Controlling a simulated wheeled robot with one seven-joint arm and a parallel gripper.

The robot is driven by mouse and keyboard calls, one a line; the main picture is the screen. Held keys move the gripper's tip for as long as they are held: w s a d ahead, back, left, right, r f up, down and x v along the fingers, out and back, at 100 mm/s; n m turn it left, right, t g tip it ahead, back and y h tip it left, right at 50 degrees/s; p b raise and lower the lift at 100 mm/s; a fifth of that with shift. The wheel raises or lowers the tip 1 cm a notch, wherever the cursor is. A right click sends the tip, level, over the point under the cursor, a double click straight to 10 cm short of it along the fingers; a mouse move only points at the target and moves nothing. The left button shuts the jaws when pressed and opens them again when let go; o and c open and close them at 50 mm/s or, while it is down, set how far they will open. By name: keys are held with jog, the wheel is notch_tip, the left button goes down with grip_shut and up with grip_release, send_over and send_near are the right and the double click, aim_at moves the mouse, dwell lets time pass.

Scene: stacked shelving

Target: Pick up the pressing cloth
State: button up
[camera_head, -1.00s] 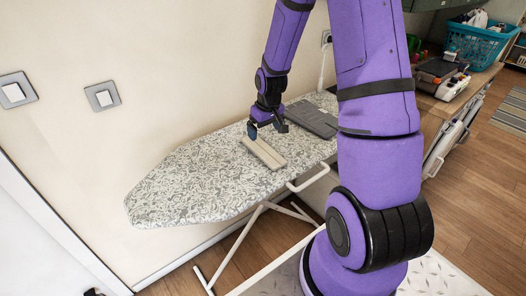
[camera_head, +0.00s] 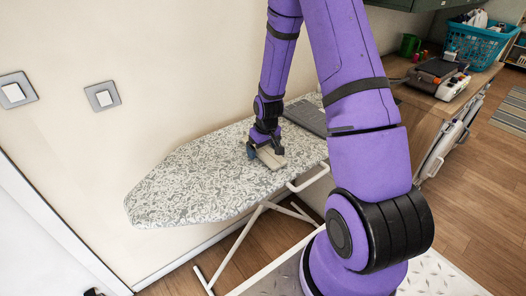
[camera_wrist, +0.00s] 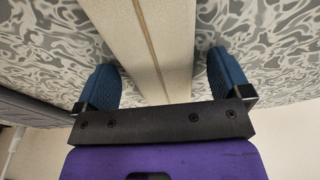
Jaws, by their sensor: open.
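The pressing cloth (camera_head: 271,161), a beige folded strip, lies on the patterned ironing board (camera_head: 185,185). In the wrist view the cloth (camera_wrist: 125,38) runs between the two blue fingers with a seam along its length. My gripper (camera_head: 264,149) is at the cloth, pointing down at the board. In the wrist view my gripper (camera_wrist: 163,80) is open, with one finger on each side of the cloth and a gap to both edges. My gripper hides part of the cloth in the head view.
A dark grey flat pad (camera_head: 308,115) lies on the board behind my gripper, near the wall. A wooden counter with a dark appliance (camera_head: 438,72) and a blue basket (camera_head: 474,42) stands at the right. The board's left end is clear.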

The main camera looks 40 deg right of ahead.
jog(key=c, duration=1)
jog(key=shift+r, duration=0.15)
